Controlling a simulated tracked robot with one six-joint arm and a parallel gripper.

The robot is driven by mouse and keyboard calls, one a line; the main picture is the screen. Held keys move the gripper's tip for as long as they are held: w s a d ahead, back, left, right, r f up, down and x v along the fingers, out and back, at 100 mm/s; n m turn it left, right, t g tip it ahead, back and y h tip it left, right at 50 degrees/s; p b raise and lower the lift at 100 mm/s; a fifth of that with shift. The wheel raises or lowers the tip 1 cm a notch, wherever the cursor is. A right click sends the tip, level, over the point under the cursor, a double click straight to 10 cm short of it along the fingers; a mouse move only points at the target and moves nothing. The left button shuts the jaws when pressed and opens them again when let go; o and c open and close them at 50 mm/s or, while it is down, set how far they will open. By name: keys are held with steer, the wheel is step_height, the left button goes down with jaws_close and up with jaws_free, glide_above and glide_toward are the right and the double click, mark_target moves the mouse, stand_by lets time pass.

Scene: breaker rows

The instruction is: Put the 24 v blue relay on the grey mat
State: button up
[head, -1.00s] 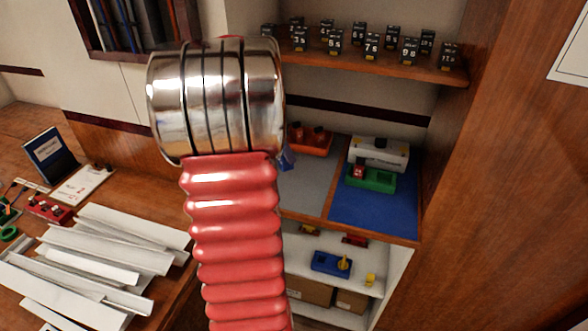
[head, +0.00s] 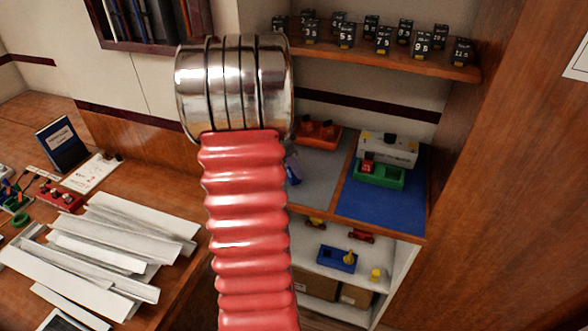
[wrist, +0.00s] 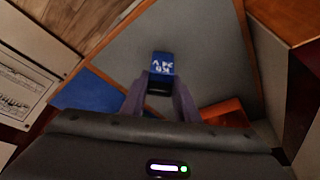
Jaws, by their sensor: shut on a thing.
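A blue relay (wrist: 162,66) with white lettering is held between the two fingers of my gripper (wrist: 161,88) in the wrist view. The gripper is shut on it. The grey mat (wrist: 215,55) fills the view behind the relay. In the head view the relay (head: 293,170) shows as a small blue piece beside my red arm, in front of the grey mat (head: 322,172). My arm hides the gripper there and the mat's left part. I cannot tell whether the relay touches the mat.
An orange bin (head: 318,134) stands at the back of the grey mat. A blue mat (head: 385,205) to the right bears a green tray (head: 378,175) and a white device (head: 388,150). Several black relays (head: 384,42) stand on the upper shelf. The lower shelf holds a blue tray (head: 337,259).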

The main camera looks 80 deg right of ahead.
steer(key=shift+f, duration=0.45)
steer(key=o, duration=1.1)
steer(key=shift+f, duration=0.1)
steer(key=v, duration=1.2)
steer(key=shift+d, duration=0.1)
